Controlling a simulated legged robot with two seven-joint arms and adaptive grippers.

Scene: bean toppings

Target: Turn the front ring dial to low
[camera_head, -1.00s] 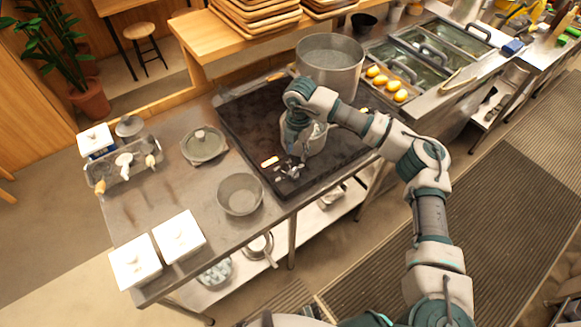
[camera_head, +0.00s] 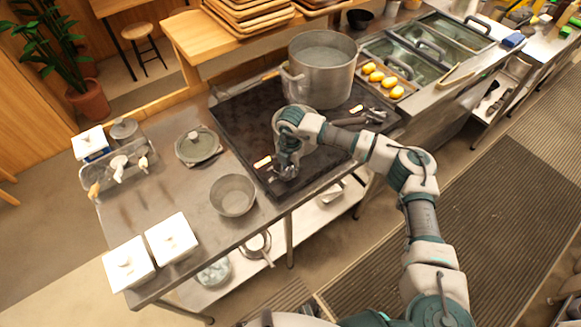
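The black stove top (camera_head: 238,112) is set in the steel counter. A small lit display (camera_head: 262,162) glows near its front left edge, and a second one (camera_head: 357,108) glows farther right. My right gripper (camera_head: 284,174) points down at the front edge, just right of the left display. Its fingers overlap the place of the front ring dial, so the dial is mostly hidden. I cannot tell whether the fingers touch it, or how far they are open. My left gripper is not in view.
A large pot (camera_head: 320,78) stands at the back of the stove. An empty bowl (camera_head: 233,195), a lidded dish (camera_head: 198,147) and two white lidded boxes (camera_head: 172,238) stand on the counter left of it. A tray of yellow food (camera_head: 385,80) lies to the right.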

